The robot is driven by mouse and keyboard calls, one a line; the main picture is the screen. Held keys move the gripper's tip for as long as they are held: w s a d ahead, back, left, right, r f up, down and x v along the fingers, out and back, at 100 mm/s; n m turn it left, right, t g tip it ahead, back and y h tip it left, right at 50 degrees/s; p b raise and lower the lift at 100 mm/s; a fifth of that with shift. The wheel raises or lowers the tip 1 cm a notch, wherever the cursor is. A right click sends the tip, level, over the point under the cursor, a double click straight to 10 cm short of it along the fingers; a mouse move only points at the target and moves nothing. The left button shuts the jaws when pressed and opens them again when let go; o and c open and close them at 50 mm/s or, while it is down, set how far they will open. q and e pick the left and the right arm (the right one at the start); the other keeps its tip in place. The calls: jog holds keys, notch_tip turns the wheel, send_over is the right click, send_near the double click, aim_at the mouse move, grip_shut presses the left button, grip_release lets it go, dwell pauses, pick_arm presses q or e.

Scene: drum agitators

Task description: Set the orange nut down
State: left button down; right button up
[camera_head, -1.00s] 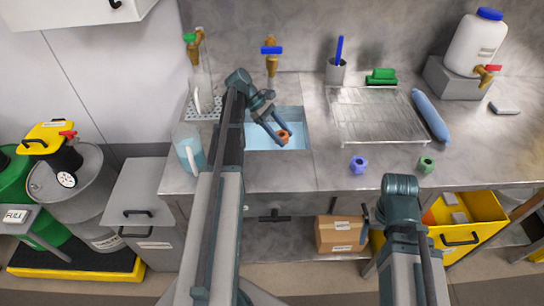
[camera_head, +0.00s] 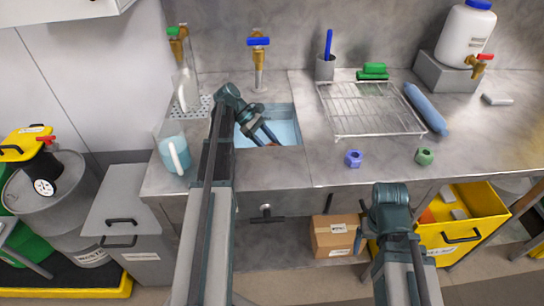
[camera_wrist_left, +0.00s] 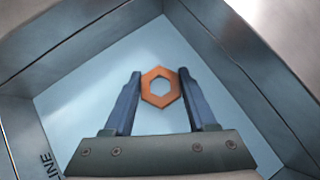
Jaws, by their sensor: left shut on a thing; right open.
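The orange nut (camera_wrist_left: 160,72) is a hexagonal ring. In the left wrist view it sits between the fingertips of my left gripper (camera_wrist_left: 157,88), which is shut on it. Pale blue sink floor shows behind it; whether the nut touches the floor I cannot tell. In the head view my left gripper (camera_head: 268,135) reaches down into the sink (camera_head: 286,127), and only a sliver of the nut (camera_head: 274,145) shows by the front rim. My right gripper (camera_head: 361,243) is open and empty in front of the counter, partly hidden by its own arm.
A blue-violet nut (camera_head: 353,159) and a green nut (camera_head: 424,157) lie on the counter right of the sink. A wire rack (camera_head: 370,110) is behind them. A jug (camera_head: 173,152) stands left of the sink. A brass tap (camera_head: 259,65) rises behind it.

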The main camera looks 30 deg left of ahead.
pick_arm(q)
notch_tip(320, 180, down, 3)
jog(key=shift+f+b, duration=0.1)
jog(key=shift+b, duration=1.1)
jog(key=shift+c, duration=1)
grip_release()
jog(key=shift+r, duration=0.2)
jog(key=p+v, duration=0.8)
jog(key=v, duration=0.4)
jog(key=shift+p, duration=0.4)
